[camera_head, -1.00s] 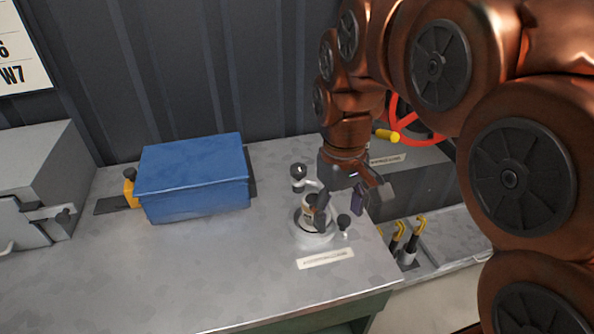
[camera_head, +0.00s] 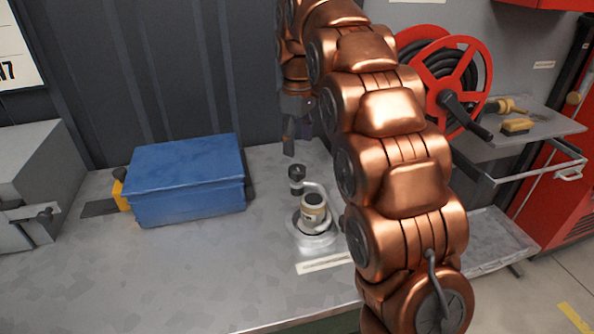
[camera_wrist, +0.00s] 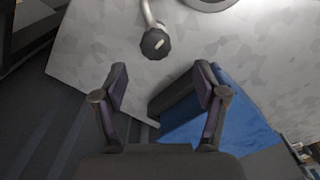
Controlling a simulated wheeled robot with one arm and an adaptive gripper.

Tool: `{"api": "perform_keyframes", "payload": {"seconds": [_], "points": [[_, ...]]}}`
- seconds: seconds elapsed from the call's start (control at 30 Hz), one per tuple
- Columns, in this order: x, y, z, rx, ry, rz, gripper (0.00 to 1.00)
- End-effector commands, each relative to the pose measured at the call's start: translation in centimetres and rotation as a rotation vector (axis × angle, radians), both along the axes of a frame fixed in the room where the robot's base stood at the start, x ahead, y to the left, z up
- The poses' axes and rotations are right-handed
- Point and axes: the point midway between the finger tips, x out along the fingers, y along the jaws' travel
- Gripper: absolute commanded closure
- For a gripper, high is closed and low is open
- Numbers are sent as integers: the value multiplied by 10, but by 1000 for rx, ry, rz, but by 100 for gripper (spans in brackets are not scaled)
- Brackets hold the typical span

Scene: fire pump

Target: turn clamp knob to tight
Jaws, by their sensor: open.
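The clamp knob (camera_head: 296,172) is a small dark knob on a metal arm at the back of the round clamp base (camera_head: 318,240). The clamp holds a pale jar-like part (camera_head: 313,208) with a tan band. In the wrist view the dark knob (camera_wrist: 155,43) has a light mark on its face and lies beyond the fingertips, near the top middle. My gripper (camera_wrist: 160,80) is open and empty, and apart from the knob. In the head view my gripper (camera_head: 289,140) is above and behind the knob, partly hidden by my arm. The clamp's right side is hidden by my arm.
A blue box (camera_head: 187,180) stands on the metal bench left of the clamp; it also shows in the wrist view (camera_wrist: 225,120). A grey metal box (camera_head: 35,185) is at far left. A dark ribbed wall (camera_head: 150,70) is close behind. A red hose reel (camera_head: 450,80) is at right.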

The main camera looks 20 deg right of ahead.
Motion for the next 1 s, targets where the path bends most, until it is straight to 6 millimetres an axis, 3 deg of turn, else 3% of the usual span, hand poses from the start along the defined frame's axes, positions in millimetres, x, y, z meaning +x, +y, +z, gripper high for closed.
{"api": "perform_keyframes", "payload": {"seconds": [0.33, 1.0], "points": [[9, 0, -11, 1, -5, 24, 28], [9, 0, -74, 1, -6, 23, 28]]}}
